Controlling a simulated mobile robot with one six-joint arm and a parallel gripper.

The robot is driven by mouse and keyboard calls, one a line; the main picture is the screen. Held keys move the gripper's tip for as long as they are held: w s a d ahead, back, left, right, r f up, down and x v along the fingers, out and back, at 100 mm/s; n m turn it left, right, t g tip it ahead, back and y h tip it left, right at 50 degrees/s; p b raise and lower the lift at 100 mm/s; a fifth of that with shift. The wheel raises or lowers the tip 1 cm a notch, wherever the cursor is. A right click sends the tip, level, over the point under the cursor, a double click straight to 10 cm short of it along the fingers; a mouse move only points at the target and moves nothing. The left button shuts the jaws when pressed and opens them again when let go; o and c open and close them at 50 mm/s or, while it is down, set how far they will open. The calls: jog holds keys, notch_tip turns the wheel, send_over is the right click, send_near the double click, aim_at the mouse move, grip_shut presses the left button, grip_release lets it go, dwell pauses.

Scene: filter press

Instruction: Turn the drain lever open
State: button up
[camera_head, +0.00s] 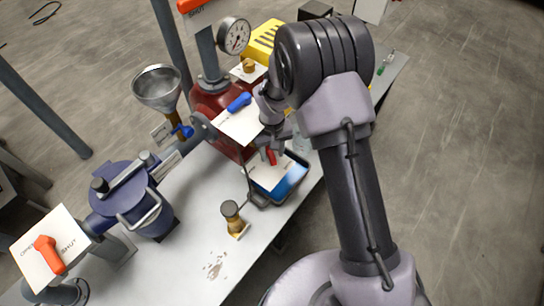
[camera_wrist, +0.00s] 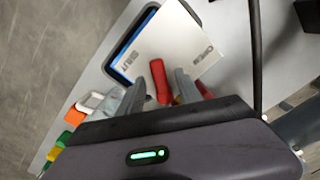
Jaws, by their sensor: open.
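A red lever (camera_head: 271,157) sits by a white plate (camera_head: 268,175) above a blue-lined tray (camera_head: 290,186). I take it as the drain lever, though no label names it. In the wrist view the red lever (camera_wrist: 160,82) stands between the fingers of my gripper (camera_wrist: 158,86), beside the plate marked OPEN and SHUT (camera_wrist: 170,45). The lever points away from both words' side edges at a slant; its exact setting I cannot tell. My gripper (camera_head: 273,143) is open around the lever, with a gap showing on its left. The lever's base is hidden by my gripper.
A blue-handled lever (camera_head: 239,102) with its own plate is close to my wrist. An orange lever (camera_head: 48,254) is far left. The bench front is mostly clear.

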jog(key=shift+f, duration=0.45)
grip_shut()
jog(key=a+m+b, duration=0.1)
jog(key=m, duration=0.2)
jog(key=a+m+b, duration=0.1)
jog(key=m, duration=0.3)
jog(key=a+m+b, duration=0.1)
jog(key=m, duration=0.3)
jog(key=shift+w+a, duration=0.2)
jog(key=shift+w, duration=0.1)
dwell(0.4)
